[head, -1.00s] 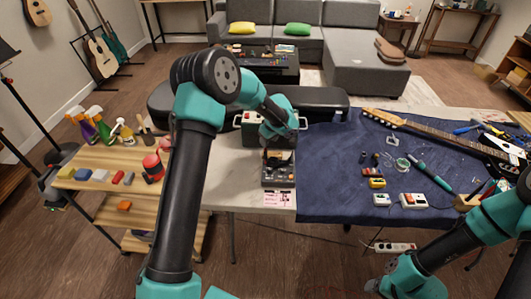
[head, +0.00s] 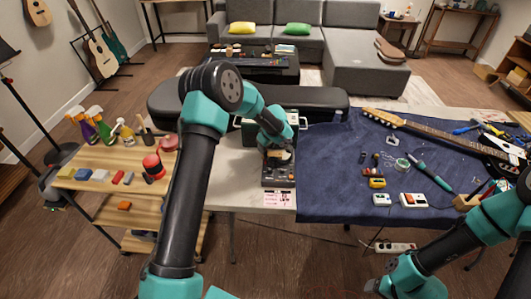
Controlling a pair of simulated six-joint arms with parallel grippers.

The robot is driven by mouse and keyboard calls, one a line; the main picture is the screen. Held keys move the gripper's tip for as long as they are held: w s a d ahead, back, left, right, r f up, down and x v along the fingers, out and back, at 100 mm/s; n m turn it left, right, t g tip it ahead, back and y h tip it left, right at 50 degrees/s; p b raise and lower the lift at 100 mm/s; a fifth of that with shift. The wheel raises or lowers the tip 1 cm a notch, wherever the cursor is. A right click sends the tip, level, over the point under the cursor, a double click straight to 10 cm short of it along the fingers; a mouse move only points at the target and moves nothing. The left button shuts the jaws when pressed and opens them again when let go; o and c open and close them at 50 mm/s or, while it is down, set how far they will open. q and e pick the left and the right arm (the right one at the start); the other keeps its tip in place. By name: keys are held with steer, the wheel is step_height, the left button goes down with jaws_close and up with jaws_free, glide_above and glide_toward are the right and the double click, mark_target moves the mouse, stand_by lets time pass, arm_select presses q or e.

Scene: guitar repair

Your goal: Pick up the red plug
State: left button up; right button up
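I cannot make out a thing that is clearly the red plug. A small red piece (head: 367,171) lies on the blue mat (head: 325,190), but it is too small to identify. My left gripper (head: 279,154) points down over a grey device (head: 278,180) on the light tabletop, left of the mat. Its fingers are too small and partly hidden by the arm, so I cannot tell its opening or what it touches. My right gripper (head: 374,287) is low at the front, below the table edge, away from the mat's items. Its fingers are unclear.
A dark green case (head: 247,130) stands just behind my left gripper. An electric guitar (head: 440,133), a yellow-and-red box (head: 376,182) and two white boxes (head: 413,200) lie on the mat. A wooden shelf (head: 85,183) with bottles and blocks stands at left.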

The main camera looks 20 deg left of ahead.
arm_select(q)
steer(key=shift+c, duration=0.2)
jaws_close()
stand_by(0.4)
